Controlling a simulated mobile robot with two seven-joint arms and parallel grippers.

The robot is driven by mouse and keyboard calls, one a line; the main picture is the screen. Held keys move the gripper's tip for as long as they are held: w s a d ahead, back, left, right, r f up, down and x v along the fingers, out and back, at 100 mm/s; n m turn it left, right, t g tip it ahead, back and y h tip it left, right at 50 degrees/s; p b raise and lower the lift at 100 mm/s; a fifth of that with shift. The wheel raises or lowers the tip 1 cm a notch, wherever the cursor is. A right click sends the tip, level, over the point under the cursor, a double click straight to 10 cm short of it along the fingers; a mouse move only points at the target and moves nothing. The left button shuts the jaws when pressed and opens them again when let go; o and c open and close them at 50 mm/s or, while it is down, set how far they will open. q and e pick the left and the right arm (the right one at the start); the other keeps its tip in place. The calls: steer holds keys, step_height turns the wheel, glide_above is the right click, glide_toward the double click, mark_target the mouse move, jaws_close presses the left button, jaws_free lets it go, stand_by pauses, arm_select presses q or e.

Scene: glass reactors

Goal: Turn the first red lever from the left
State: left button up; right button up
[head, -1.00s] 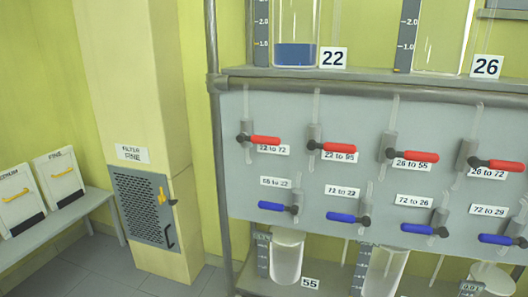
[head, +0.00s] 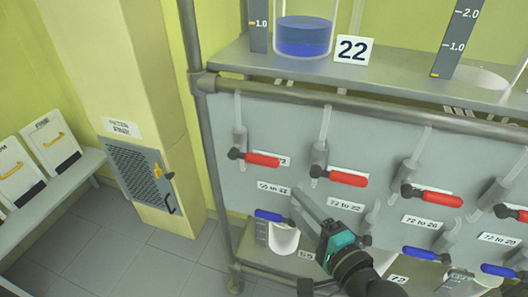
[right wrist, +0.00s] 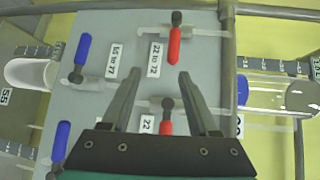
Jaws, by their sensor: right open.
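The first red lever from the left (head: 262,160) is on the grey panel (head: 225,170), lying roughly horizontal, with its black pivot at its left end. It also shows in the right wrist view (right wrist: 174,46), beside a label reading "22 to 72". My right gripper (head: 298,193) reaches up from below, its fingers below and right of this lever, apart from it. In the right wrist view the fingers (right wrist: 160,74) are spread with nothing between their tips; the lever lies ahead of them, nearer the right finger. My left gripper is not in view.
More red levers (head: 346,178) continue to the right. Blue levers (head: 268,215) sit in a row below; my right gripper is close to the first. A shelf above holds a glass vessel with blue liquid (head: 303,38). A frame post (head: 205,140) stands left of the panel.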

mark_target(267, 165)
steer(key=r+x, duration=0.1)
steer(key=x, duration=0.4)
steer(key=r+x, duration=0.1)
steer(key=x, duration=0.9)
steer(key=shift+w+a+r, duration=0.1)
steer(key=shift+a+r, duration=0.15)
steer(key=shift+r, duration=0.15)
steer(key=shift+c, duration=0.2)
jaws_close()
stand_by(0.8)
